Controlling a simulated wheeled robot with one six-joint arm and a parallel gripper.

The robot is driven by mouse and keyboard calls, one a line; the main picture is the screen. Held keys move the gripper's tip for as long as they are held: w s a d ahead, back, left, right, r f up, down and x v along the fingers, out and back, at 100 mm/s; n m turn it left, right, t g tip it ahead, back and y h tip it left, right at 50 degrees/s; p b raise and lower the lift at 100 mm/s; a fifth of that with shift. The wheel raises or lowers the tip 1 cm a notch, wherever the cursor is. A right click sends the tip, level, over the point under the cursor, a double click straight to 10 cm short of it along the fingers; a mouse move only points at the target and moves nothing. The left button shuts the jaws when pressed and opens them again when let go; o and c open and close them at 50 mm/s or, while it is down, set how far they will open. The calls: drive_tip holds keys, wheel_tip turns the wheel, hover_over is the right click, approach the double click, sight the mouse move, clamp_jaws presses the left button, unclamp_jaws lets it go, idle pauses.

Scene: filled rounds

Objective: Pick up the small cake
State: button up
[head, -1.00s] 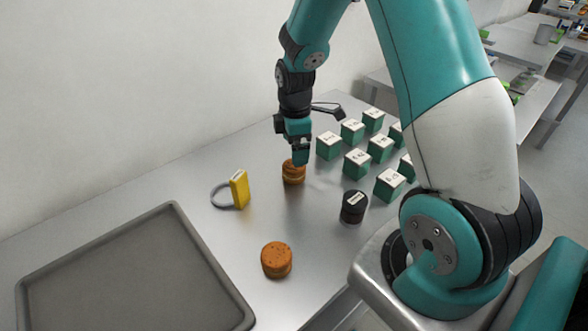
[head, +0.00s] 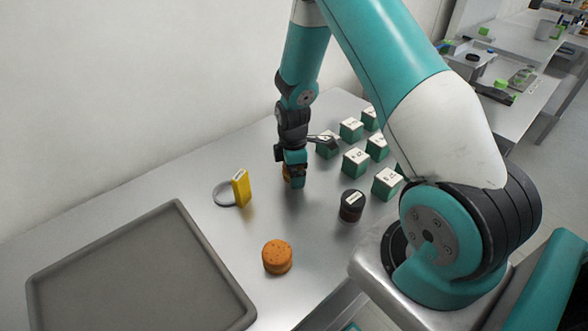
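One small orange-brown round cake (head: 277,257) stands alone on the steel table at the front middle. A second small cake (head: 286,173) is farther back and mostly hidden by my gripper (head: 293,180); only a sliver of orange-brown shows at the left of the fingers. My gripper points down, with its fingers low around or against this cake. I cannot tell whether the fingers are shut on it or still apart.
A grey tray (head: 38,290) lies at the front left. A yellow block with a grey ring (head: 241,188) stands left of my gripper. A black labelled jar (head: 352,206) and several green boxes with white tops (head: 355,162) stand to the right.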

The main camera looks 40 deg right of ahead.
drive_tip(key=c, duration=0.7)
drive_tip(key=shift+r, duration=0.15)
